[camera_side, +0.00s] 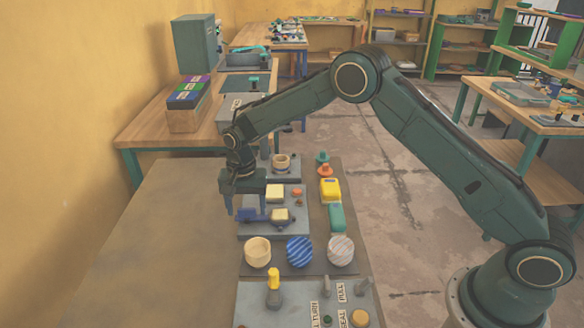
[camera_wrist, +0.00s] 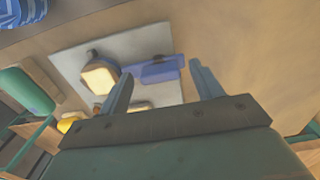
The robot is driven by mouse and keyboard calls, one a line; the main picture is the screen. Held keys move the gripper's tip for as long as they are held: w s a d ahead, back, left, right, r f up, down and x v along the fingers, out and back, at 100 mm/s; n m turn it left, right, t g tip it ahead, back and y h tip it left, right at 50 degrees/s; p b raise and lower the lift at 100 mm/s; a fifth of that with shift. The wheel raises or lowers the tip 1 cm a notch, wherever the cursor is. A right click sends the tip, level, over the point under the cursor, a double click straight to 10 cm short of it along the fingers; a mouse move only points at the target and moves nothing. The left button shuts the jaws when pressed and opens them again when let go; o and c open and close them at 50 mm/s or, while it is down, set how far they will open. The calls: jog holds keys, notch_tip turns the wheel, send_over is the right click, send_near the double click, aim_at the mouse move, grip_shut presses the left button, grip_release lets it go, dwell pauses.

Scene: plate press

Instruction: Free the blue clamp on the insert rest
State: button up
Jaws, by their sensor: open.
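The blue clamp (camera_side: 250,215) lies at the left end of a grey plate (camera_side: 262,229), which looks like the insert rest. In the wrist view the clamp (camera_wrist: 160,71) is a flat blue bar with a raised edge, beside a cream block (camera_wrist: 99,77) in a dark holder. My gripper (camera_side: 247,211) points down over the clamp, its jaws open and empty. In the wrist view my gripper (camera_wrist: 160,69) has one finger on each side of the clamp's line. I cannot tell whether either finger touches it, nor whether the clamp is closed onto the block.
A second cream block (camera_side: 276,192) and an orange button (camera_side: 297,192) sit on the same plate. Round pieces, cream (camera_side: 257,252), blue-striped (camera_side: 299,251) and pale-striped (camera_side: 341,249), stand in front. Yellow (camera_side: 330,190) and green (camera_side: 336,217) items stand right. The table on the left is bare.

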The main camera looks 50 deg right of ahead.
jog(key=c, duration=1)
jog(key=shift+n, duration=0.4)
jog(key=n, duration=1.2)
jog(key=shift+n, duration=2.6)
